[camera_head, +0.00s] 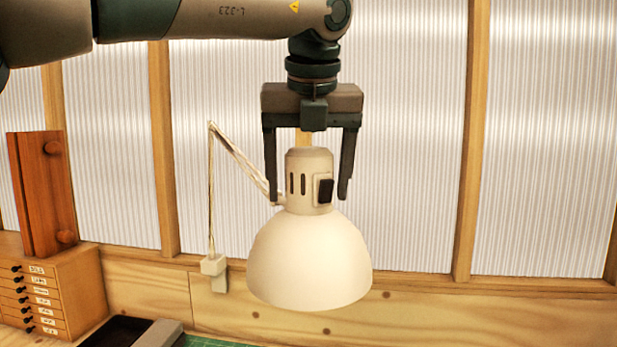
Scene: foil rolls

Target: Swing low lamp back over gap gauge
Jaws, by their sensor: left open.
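The lamp has a cream dome shade (308,262) and a narrower slotted neck (306,180) with a dark switch on its side. Its thin jointed arm (238,155) runs from the neck up to the left, then down to a clamp base (214,270) at the wall ledge. My left gripper (307,195) points straight down with its fingers open on either side of the neck. Gaps show between the fingers and the neck. The shade hangs below the fingertips. I cannot make out the gap gauge. My right gripper is not in view.
A small wooden drawer cabinet (75,285) with labelled drawers stands at the lower left, with a reddish wooden panel (45,195) upright on it. A dark tray (118,331) and a green mat edge (215,342) show at the bottom. Ribbed panels and wooden posts form the back wall.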

